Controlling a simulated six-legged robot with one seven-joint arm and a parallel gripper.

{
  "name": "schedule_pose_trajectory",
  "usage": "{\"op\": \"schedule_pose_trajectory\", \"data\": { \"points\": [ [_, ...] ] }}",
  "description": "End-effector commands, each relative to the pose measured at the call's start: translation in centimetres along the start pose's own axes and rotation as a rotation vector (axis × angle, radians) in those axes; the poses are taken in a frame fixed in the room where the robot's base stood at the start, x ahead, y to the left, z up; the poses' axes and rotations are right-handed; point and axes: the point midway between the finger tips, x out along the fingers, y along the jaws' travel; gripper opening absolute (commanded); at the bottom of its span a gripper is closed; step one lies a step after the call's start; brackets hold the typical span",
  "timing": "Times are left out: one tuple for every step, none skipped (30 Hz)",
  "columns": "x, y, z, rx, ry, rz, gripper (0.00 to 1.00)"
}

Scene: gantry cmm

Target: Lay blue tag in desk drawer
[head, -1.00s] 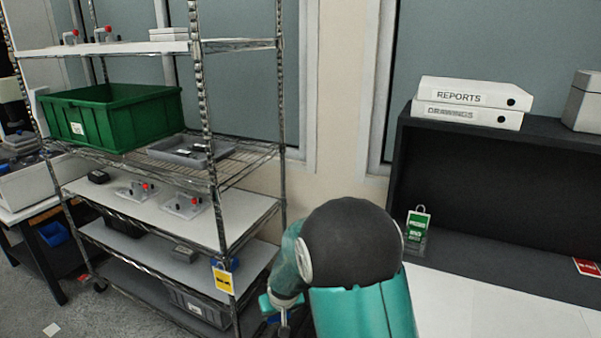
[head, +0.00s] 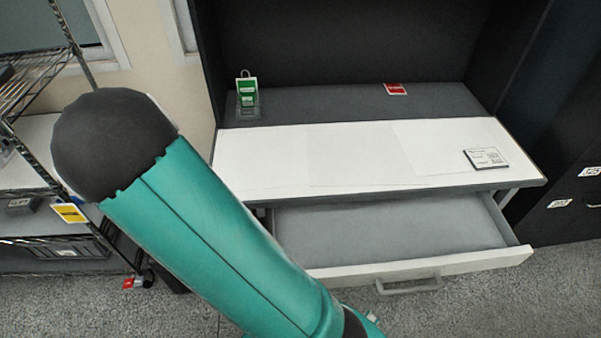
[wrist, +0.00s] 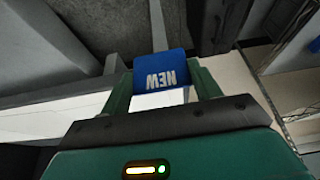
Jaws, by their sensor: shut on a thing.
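The blue tag (wrist: 161,66), printed NEW, shows upside down in the wrist view. My gripper (wrist: 160,75) is shut on it, with a green finger at each side. In the head view the tag and my gripper's fingers cannot be made out; my teal arm crosses the lower left. The desk drawer (head: 395,228) is pulled open below the desktop. Its grey floor looks empty where it shows, and its left end is partly hidden by my arm.
The desk's white top (head: 350,155) holds a small white labelled card (head: 486,158) at right. A green tag on a stand (head: 247,95) and a red tag (head: 395,89) are at the back. A wire shelf (head: 40,120) stands left, a dark cabinet (head: 570,170) right.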

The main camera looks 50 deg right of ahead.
Motion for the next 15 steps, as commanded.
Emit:
{"op": "schedule_pose_trajectory", "data": {
  "points": [
    [0.3,1.9,0.1,0.1,0.001,0.049,0.15],
    [0.3,3.1,0.2,0.172,0.001,0.079,0.15],
    [0.3,4.7,0.3,0.272,0.002,0.12,0.15],
    [0.3,6.0,0.4,0.35,0.001,0.154,0.15],
    [0.3,7.3,0.4,0.431,0.002,0.186,0.15],
    [0.1,9.0,0.6,0.545,0.003,0.232,0.15],
    [0.0,10.4,0.7,0.636,0.002,0.269,0.15],
    [-0.2,11.8,0.9,0.729,0.002,0.308,0.15],
    [-0.6,13.7,1.2,0.858,0.002,0.361,0.15],
    [-1.0,15.1,1.4,0.959,0.002,0.402,0.15],
    [-1.4,16.5,1.7,1.06,0.001,0.444,0.15],
    [-2.0,18.3,2.0,1.195,0.001,0.498,0.15],
    [-2.5,19.5,2.3,1.291,0.001,0.538,0.15],
    [-2.9,20.6,2.6,1.381,0.0,0.575,0.15],
    [-3.5,21.9,3.0,1.492,-0.001,0.62,0.15]
  ]
}}
